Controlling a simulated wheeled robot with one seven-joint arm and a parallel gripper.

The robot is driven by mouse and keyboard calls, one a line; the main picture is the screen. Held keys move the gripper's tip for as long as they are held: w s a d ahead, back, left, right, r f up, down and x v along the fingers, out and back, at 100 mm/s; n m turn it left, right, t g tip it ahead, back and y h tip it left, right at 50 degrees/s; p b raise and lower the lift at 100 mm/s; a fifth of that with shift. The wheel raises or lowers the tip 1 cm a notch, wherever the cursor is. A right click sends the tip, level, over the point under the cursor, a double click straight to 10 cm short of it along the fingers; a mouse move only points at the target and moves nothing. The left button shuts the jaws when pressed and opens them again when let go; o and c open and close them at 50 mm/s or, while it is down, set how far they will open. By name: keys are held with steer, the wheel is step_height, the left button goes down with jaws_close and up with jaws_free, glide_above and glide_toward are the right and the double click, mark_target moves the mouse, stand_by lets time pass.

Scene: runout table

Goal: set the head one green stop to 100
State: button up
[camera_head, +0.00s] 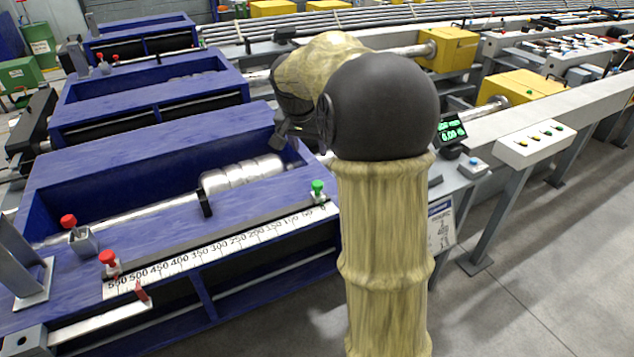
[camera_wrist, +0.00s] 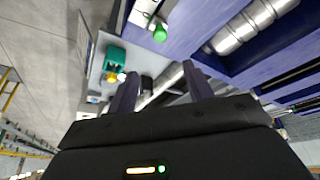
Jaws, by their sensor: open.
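The green stop (camera_head: 317,190) has a green knob on a pale block. It sits at the low, right end of the white scale (camera_head: 215,250) on the nearest blue frame, near the 50 mark; its exact reading is too small to tell. In the wrist view the green stop (camera_wrist: 160,33) shows at the top, beyond the fingers and apart from them. My gripper (camera_head: 284,138) is above the blue frame, left of and higher than the stop, partly hidden by my arm. In the wrist view my gripper (camera_wrist: 158,82) has its two fingers apart with nothing held between them.
A red stop (camera_head: 108,261) sits near 550 on the same scale, and another red knob (camera_head: 69,222) stands behind it. A silver cylinder (camera_head: 242,175) lies in the frame's trough. A green-lit display (camera_head: 452,133) stands right of my arm. Similar blue frames lie behind.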

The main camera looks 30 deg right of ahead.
mark_target(317, 183)
steer(key=b+x, duration=0.1)
steer(key=x, duration=1.6)
steer(key=shift+a+f, duration=0.1)
steer(key=shift+f, duration=0.1)
jaws_close()
